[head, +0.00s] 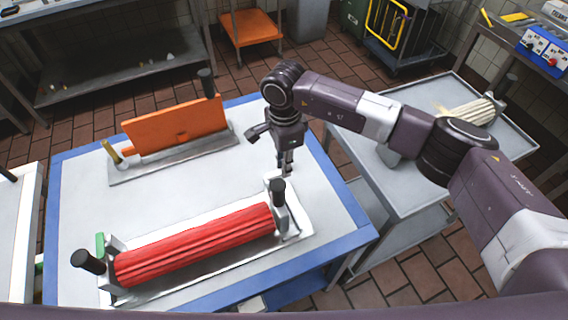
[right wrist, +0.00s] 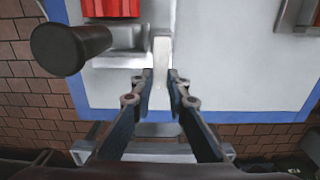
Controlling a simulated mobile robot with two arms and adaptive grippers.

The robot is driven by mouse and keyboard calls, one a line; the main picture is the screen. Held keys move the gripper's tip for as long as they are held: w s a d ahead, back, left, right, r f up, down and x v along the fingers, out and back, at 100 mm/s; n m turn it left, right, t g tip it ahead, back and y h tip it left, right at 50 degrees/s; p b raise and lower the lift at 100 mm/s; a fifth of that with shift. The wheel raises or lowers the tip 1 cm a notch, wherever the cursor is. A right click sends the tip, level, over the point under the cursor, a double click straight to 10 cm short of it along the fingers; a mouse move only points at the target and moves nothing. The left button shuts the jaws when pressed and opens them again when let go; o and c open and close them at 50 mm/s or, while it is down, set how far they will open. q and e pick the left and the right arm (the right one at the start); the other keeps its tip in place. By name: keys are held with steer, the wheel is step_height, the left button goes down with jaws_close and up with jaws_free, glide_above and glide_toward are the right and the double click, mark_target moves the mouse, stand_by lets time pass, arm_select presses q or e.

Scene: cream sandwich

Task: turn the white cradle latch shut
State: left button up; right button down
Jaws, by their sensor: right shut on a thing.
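The white cradle latch (right wrist: 161,62) is a narrow upright-looking white bar at the end of the cradle in the right wrist view. In the head view it shows as a small pale piece (head: 273,178) by the cradle's far right end. My right gripper (right wrist: 160,90) has its two fingers on either side of the latch, shut on it. In the head view my right gripper (head: 286,167) points down at that end. The cradle (head: 300,228) holds a red ribbed roller (head: 195,243) with black handles at both ends. My left gripper is out of view.
An orange panel (head: 175,125) stands on a grey base behind the cradle. A green piece (head: 99,243) sits at the cradle's left end. A black handle (right wrist: 70,48) is close to my right gripper's left. A metal cart (head: 410,190) with a cream ribbed roller (head: 467,113) stands to the right.

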steer(key=shift+s+d+f+m+b, duration=0.1)
steer(key=shift+s+m+b, duration=0.1)
steer(key=shift+m+b, duration=0.4)
steer(key=shift+s+d+f+m+b, duration=0.1)
steer(key=shift+s+m+b, duration=0.1)
steer(key=shift+m+b, duration=0.4)
steer(key=shift+s+a+r+m+b, duration=0.15)
steer(key=shift+s+m+b, duration=0.35)
steer(key=shift+m+b, duration=0.9)
steer(key=shift+s+a+f+m+b, duration=0.15)
steer(key=shift+s+m+b, duration=0.35)
steer(key=shift+m+b, duration=0.9)
steer(key=shift+s+a+r+m+b, duration=0.15)
steer(key=shift+s+m+b, duration=0.35)
steer(key=shift+m+b, duration=0.85)
steer(key=shift+m, duration=0.55)
steer(key=shift+r+p, duration=0.1)
steer(key=shift+p, duration=0.2)
steer(key=c, duration=1.9)
jaws_free()
steer(key=shift+s, duration=0.1)
